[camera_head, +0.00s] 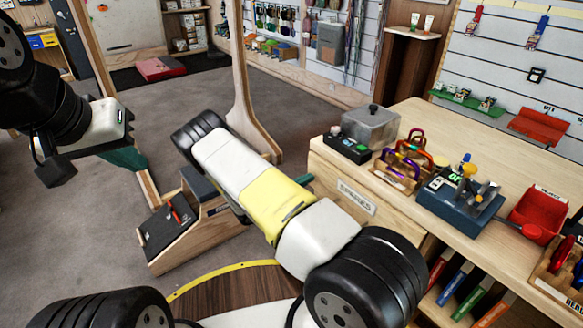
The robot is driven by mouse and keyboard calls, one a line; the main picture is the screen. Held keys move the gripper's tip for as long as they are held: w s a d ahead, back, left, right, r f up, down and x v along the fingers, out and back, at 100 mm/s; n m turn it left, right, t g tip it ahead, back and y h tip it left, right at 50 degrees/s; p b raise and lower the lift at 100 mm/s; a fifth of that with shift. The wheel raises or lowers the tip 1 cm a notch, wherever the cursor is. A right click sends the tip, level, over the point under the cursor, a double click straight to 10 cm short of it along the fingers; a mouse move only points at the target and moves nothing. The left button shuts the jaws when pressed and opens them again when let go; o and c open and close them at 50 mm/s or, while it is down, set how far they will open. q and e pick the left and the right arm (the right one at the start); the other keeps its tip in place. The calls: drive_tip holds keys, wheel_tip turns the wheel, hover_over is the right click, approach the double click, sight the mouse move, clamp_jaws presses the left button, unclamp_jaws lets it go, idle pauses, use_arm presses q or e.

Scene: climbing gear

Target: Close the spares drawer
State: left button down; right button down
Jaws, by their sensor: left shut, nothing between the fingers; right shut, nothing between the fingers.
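The spares drawer (336,187) is in the front of the wooden counter on the right and bears a white "SPARES" label (356,197). Its front looks about flush with the counter front, with no open inside showing. My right forearm hides its lower left part. My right gripper (306,181) is mostly hidden behind that forearm; only a teal tip shows, close to the drawer's left end. I cannot tell whether it touches. My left gripper (128,159) is shut and empty, over the floor at the left, far from the drawer.
The counter top (410,115) carries a lidded grey box (371,127), a rack of carabiners (405,160), a blue block with tools (460,200) and a red bin (538,213). A wooden stand (190,235) is on the floor below my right arm. Carpet is free behind.

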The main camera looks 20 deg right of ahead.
sight(318, 173)
drive_tip(key=shift+w+d, duration=0.1)
drive_tip(key=shift+d, duration=0.3)
drive_tip(key=shift+d, duration=0.1)
drive_tip(key=x, duration=0.3)
drive_tip(key=shift+w+d, duration=0.2)
drive_tip(key=shift+d, duration=0.1)
drive_tip(key=shift+w+d+r, duration=0.15)
drive_tip(key=shift+w+d, duration=0.05)
drive_tip(key=shift+d, duration=0.2)
